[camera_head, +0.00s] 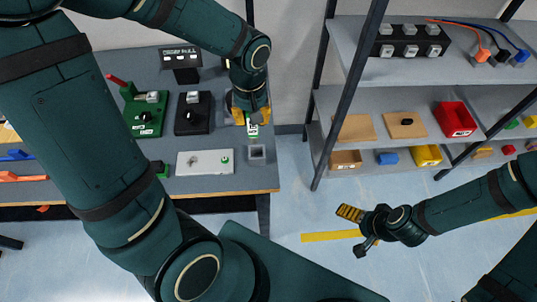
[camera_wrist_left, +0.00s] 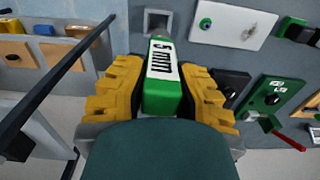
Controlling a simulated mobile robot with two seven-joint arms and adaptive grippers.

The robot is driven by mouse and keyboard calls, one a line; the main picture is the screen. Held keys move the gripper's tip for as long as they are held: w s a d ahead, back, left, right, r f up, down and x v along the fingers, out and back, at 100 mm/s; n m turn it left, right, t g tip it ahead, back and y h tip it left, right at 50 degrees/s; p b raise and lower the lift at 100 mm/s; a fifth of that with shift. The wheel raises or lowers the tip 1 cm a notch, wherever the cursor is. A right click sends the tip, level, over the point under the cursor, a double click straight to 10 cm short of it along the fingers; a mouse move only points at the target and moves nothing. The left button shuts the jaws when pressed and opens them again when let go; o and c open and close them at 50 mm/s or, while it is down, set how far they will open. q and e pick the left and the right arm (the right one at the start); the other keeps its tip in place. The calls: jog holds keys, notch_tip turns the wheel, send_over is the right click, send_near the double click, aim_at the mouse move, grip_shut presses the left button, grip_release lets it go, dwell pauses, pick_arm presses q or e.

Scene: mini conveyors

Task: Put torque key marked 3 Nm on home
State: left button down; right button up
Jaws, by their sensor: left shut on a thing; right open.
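My left gripper (camera_head: 250,114) is shut on a green key (camera_head: 253,130) over the right end of the workbench (camera_head: 225,185). In the left wrist view the green key (camera_wrist_left: 162,97) sits between the yellow finger pads. Its white label seems to read "5 mm", not clearly 3 Nm. A small grey square holder with a dark opening (camera_head: 256,152) is on the bench just in front of the key; it also shows in the left wrist view (camera_wrist_left: 157,21), beyond the key's tip. Which spot is home is not marked legibly. My right gripper (camera_head: 354,231) is open and empty, off the bench.
A silver plate with a green button (camera_head: 198,163) lies left of the holder. A black box with a knob (camera_head: 193,113) and a green box with a red lever (camera_head: 145,112) stand behind it. A shelf rack (camera_head: 385,95) with bins is at right. Floor between is clear.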

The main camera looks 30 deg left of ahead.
aim_at(256, 140)
pick_arm(q)
jog(key=shift+w+d, duration=0.1)
jog(key=shift+d, duration=0.1)
jog(key=shift+f, duration=0.2)
jog(key=shift+n, duration=0.3)
notch_tip(256, 140, down, 6)
jog(key=shift+f+b, duration=0.15)
jog(key=shift+b, duration=0.75)
jog(key=shift+f+b, duration=0.45)
jog(key=shift+f, duration=1.15)
jog(key=c, duration=0.9)
grip_release()
jog(key=shift+f, duration=0.1)
